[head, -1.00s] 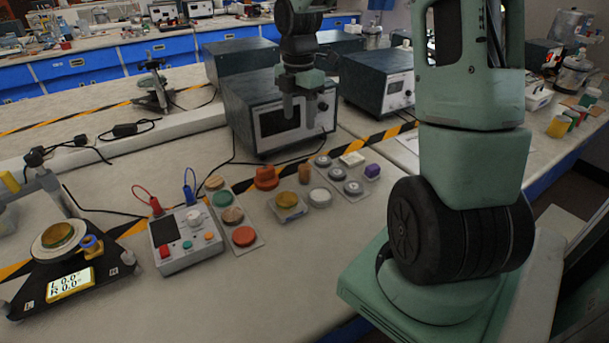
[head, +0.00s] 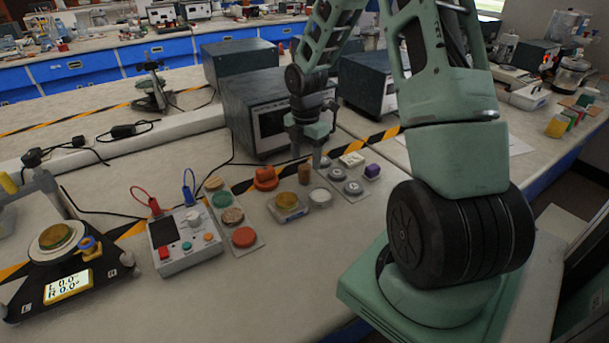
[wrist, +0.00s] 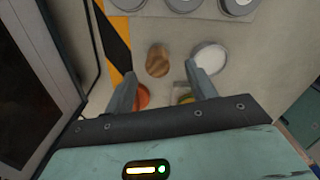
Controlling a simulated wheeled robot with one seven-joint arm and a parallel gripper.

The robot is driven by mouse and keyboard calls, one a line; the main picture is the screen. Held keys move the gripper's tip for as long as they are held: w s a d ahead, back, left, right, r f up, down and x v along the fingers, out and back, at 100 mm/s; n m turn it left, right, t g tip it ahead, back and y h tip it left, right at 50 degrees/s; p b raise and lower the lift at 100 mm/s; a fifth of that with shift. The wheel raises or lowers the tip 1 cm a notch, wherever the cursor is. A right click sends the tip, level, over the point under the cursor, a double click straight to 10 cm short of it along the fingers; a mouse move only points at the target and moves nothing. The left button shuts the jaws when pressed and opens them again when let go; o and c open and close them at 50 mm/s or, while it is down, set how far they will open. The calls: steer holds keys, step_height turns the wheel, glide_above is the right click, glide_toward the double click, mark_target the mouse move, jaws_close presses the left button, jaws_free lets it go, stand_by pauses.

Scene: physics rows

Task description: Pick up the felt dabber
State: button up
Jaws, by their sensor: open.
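A small brown upright piece (head: 305,174), which looks like the felt dabber, stands on the bench between an orange knob-shaped piece and a white round dish. In the wrist view the brown piece (wrist: 157,60) lies just beyond and between my two fingertips, fully visible. My gripper (head: 308,153) is above it, pointing down, with fingers apart and nothing between them. The wrist view shows my gripper (wrist: 160,72) open too. I see no contact between fingers and piece.
A dark instrument box (head: 262,110) stands right behind.

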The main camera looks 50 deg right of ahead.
mark_target(305, 166)
steer(key=f, duration=0.4)
steer(key=shift+w+f, duration=0.2)
steer(key=shift+f, duration=0.15)
steer(key=c, duration=1.2)
steer(key=shift+o, duration=0.2)
steer(key=shift+r, duration=0.15)
step_height(305, 166, up, 10)
steer(key=shift+f, duration=0.1)
